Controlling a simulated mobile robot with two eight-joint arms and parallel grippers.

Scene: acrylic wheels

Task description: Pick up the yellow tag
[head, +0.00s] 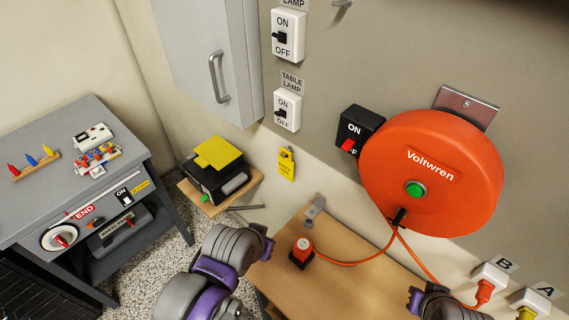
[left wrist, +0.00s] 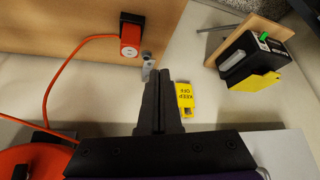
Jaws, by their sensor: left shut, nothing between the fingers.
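The yellow tag (head: 286,166) hangs upright against the wall below the table lamp switch, with a small dark and gold part at its top. In the left wrist view the tag (left wrist: 185,95) appears upside down and reads KEEP OFF. My left gripper (left wrist: 158,76) is shut and empty, its fingers just beside the tag in that picture; I cannot tell whether they touch it. In the head view my left arm is low in the middle, and its fingers cannot be made out. Part of my right arm shows at the bottom right; its fingers are out of view.
A shelf (head: 245,184) with a black box and yellow flap is left of the tag. A wooden table (head: 340,284) bears an orange plug socket (head: 302,252), its cord running to the orange reel (head: 430,150). A metal bracket (head: 315,206) stands at the table's back edge.

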